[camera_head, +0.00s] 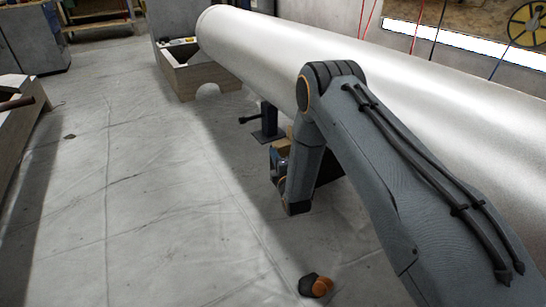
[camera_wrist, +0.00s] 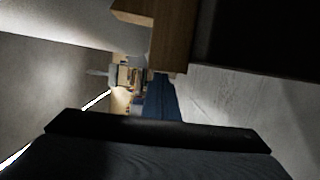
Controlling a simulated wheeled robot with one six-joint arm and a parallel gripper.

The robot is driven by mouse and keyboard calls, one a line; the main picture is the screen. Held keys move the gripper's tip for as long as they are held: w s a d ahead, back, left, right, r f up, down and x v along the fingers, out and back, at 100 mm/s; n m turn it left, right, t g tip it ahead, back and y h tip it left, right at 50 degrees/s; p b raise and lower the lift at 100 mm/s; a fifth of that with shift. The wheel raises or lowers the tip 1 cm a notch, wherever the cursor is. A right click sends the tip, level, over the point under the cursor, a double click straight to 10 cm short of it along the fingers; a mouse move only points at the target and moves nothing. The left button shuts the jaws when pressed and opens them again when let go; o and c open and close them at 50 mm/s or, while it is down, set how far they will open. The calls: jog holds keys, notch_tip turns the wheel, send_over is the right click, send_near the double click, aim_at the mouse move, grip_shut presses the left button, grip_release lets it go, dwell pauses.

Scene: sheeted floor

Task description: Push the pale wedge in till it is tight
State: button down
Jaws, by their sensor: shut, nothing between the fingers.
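The big pale metal cylinder (camera_head: 400,88) lies across the head view. A small tan wooden piece (camera_head: 282,146) shows under its near side, partly hidden behind my arm. In the wrist view a wooden piece (camera_wrist: 172,38) hangs into the picture from the top, with a lighter part (camera_wrist: 133,12) on its left. I cannot tell for sure which part is the pale wedge, or whether it is tight. My gripper (camera_wrist: 155,124) is shut and empty, a dark bar across the lower wrist view, below the wood in the picture. Contact between them cannot be made out. My arm hides the fingertips in the head view.
A dark stand (camera_head: 267,125) with a side handle stands under the cylinder. A wooden cradle (camera_head: 195,80) with a rounded cut-out is at its far end. A dark and orange object (camera_head: 316,286) lies on the floor in front. The sheeted floor (camera_head: 150,200) at left is mostly clear.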

aim_at(284, 150)
jog(key=shift+d, duration=0.1)
jog(key=shift+w+d+p, duration=0.4)
jog(key=shift+w+d, duration=0.3)
jog(key=shift+d, duration=0.25)
jog(key=shift+w+d+p, duration=0.35)
jog(key=shift+w+d, duration=0.3)
jog(key=shift+d, duration=0.3)
jog(key=shift+d, duration=0.1)
